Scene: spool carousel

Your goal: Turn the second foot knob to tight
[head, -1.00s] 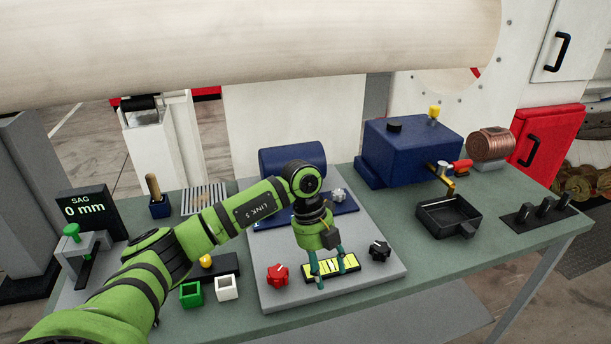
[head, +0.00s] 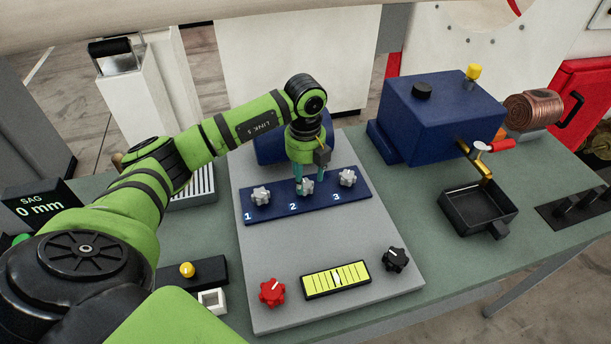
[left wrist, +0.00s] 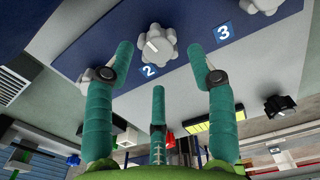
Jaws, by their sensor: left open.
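The second foot knob (head: 305,186) is a grey lobed knob in the middle of a blue strip (head: 270,212), by the label 2. The left wrist view shows this knob (left wrist: 156,44) with a pale mark on top. My left gripper (head: 306,178) is open just above and behind it; its teal fingers (left wrist: 164,68) are spread on either side, seemingly apart from the knob. Knob 1 (head: 261,195) and knob 3 (head: 347,177) are similar grey knobs on the same strip. My right gripper is not in view.
The grey plate carries a red knob (head: 272,292), a yellow level gauge (head: 335,279) and a black knob (head: 396,260). A blue box (head: 440,115) and black tray (head: 475,208) stand right. A SAG display (head: 42,206) reads 0 mm.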

